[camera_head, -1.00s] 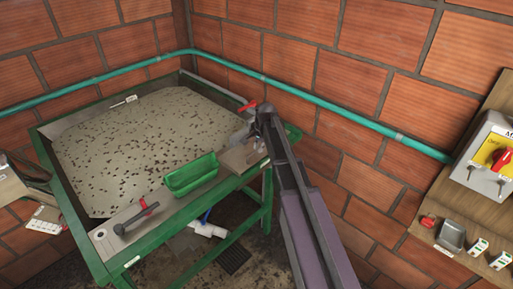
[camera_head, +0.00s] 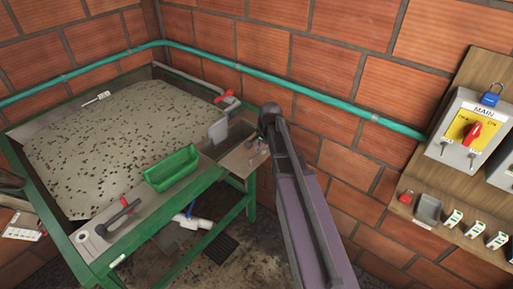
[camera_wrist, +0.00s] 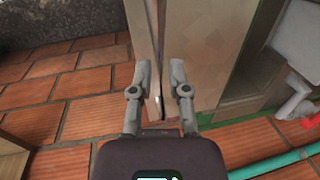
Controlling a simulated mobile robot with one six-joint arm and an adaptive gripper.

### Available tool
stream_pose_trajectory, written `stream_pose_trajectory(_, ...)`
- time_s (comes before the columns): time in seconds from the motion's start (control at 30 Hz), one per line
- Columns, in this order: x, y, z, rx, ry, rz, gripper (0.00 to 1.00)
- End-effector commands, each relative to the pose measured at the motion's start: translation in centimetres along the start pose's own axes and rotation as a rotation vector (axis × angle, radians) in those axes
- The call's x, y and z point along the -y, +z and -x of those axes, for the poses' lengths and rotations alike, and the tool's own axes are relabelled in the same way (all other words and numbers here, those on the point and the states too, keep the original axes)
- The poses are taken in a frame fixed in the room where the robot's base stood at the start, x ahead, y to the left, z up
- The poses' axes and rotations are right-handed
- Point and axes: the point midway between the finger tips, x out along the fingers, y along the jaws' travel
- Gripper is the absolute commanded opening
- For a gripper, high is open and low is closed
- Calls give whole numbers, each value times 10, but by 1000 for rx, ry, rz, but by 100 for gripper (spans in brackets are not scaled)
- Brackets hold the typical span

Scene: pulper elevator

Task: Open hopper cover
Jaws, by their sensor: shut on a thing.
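The hopper cover, a flat beige-grey panel (camera_head: 237,162), is at the right front corner of the green-framed tank. An open trough (camera_head: 236,134) with dark inner walls shows just behind it. My gripper (camera_head: 264,145) is at the panel's right edge, partly hidden by my own arm. In the wrist view, my gripper (camera_wrist: 160,80) has its two grey fingers closed on either side of a thin upright edge of the beige panel (camera_wrist: 195,50). The panel's exact tilt is hard to tell.
The tank (camera_head: 120,130) holds speckled pulp. A green tray (camera_head: 171,168) and a black-handled tool (camera_head: 122,215) sit on its front ledge. A red-handled valve (camera_head: 226,97) is behind the trough. A teal pipe (camera_head: 340,108) runs along the brick wall. A main switch box (camera_head: 470,133) is at right.

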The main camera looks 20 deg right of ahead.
Motion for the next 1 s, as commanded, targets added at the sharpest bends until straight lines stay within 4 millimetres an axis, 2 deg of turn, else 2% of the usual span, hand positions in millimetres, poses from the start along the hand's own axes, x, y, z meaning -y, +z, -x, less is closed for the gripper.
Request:
stream_pose_trajectory(0.03,1,0,0,0,-1,0,25)
stream_pose_trajectory(0.13,1,0,0,0,-1,0,55)
stream_pose_trajectory(0.17,1,0,0,0,-1,0,57)
stream_pose_trajectory(0.67,4,-1,-1,0,-1,1,57)
stream_pose_trajectory(0.87,18,-2,-3,0,-1,2,57)
stream_pose_trajectory(1.0,34,-2,-7,0,-1,1,57)
